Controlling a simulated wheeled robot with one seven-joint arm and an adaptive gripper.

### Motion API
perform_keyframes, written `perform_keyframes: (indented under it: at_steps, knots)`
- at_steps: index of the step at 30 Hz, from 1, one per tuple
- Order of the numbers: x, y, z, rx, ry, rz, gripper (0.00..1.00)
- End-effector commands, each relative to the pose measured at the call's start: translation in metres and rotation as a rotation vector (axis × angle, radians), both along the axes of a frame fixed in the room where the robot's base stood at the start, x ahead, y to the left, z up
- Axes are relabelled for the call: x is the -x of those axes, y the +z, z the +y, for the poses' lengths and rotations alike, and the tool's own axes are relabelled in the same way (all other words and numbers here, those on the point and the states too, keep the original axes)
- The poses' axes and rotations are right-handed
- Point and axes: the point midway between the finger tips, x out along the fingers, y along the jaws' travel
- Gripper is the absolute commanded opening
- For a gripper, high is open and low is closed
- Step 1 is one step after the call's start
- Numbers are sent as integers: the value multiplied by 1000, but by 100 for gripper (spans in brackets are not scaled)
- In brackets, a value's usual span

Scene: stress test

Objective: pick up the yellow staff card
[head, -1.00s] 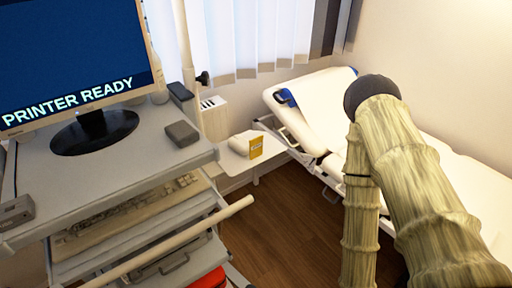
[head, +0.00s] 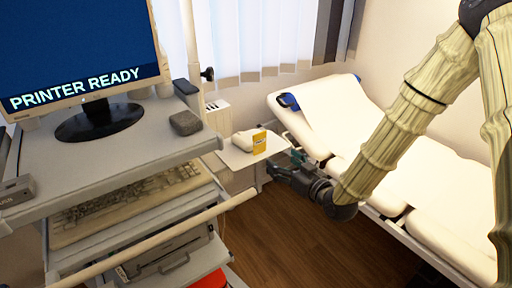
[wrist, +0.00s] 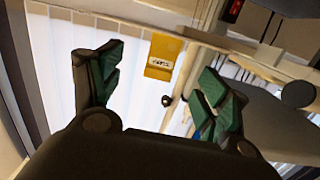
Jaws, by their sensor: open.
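The yellow staff card (head: 259,144) stands upright at the front right of a small white side table (head: 232,157), beside a white rounded object. In the wrist view the card (wrist: 164,56) shows beyond and between the fingertips, with a pale label on it. My gripper (head: 290,160) is just right of the card in the head view, apart from it. In the wrist view my gripper (wrist: 154,78) is open, with green-padded fingers and nothing between them.
A cart (head: 110,185) with a monitor (head: 75,45) reading "PRINTER READY", a keyboard and a pale handle bar (head: 190,225) stands at left. A white couch (head: 345,125) is at right. Brown floor (head: 300,235) lies clear between them.

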Motion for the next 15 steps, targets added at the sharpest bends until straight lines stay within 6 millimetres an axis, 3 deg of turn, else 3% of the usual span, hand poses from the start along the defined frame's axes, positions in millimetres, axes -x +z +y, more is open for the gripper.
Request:
perform_keyframes:
  at_steps: [3,5,15]
  knots:
    - [-8,26,8,-19,25,-73,76]
    - [-11,33,12,-22,33,-89,76]
    - [-45,36,45,-22,46,-93,76]
